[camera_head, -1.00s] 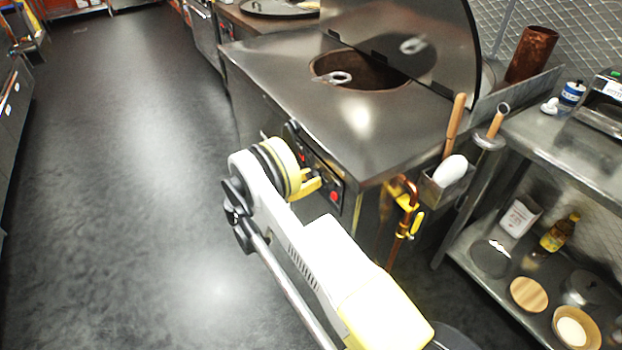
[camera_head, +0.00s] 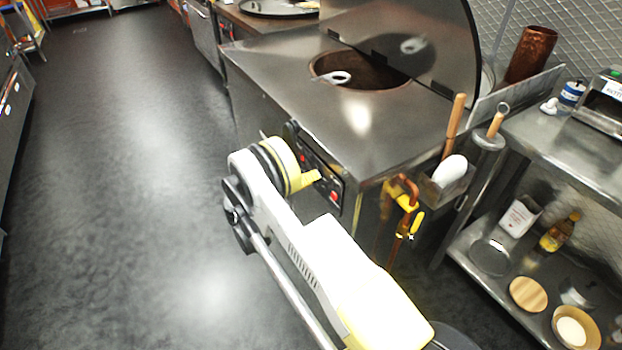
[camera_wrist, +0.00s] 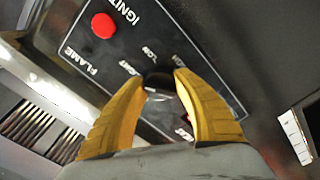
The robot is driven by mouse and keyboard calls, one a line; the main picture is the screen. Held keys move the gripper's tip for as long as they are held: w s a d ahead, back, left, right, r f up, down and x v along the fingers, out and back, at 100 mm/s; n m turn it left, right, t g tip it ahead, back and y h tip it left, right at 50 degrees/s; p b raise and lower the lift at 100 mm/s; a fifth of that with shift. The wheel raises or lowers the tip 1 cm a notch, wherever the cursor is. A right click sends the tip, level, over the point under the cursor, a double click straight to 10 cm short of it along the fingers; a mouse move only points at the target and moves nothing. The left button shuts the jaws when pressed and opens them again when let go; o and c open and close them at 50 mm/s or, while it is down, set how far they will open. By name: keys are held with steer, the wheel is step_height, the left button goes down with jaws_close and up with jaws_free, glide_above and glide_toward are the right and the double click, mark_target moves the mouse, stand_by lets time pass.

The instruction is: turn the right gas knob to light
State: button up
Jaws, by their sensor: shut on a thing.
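A dark gas knob (camera_wrist: 158,84) sits on the black control panel (camera_wrist: 150,50), between the tips of my gripper's yellow fingers. My gripper (camera_wrist: 159,77) is shut on this knob in the wrist view, with a fingertip on each side. White lettering surrounds the knob, partly hidden by the fingers, and the knob's exact angle is hard to read. In the head view my gripper (camera_head: 308,181) reaches the front panel of the steel tandoor (camera_head: 350,130); the arm hides the knob there.
A red button (camera_wrist: 103,25) is on the panel near the knob; it also shows in the head view (camera_head: 334,196). A copper pipe with a yellow valve handle (camera_head: 417,222) stands right of the panel. A steel shelf (camera_head: 560,150) is farther right. Open floor (camera_head: 130,200) lies left.

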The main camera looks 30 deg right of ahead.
steer(key=shift+d+n, duration=0.1)
steer(key=shift+n, duration=0.2)
steer(key=shift+s, duration=0.1)
steer(key=o, duration=1.2)
steer(key=a, duration=1.2)
steer(key=shift+s, duration=0.15)
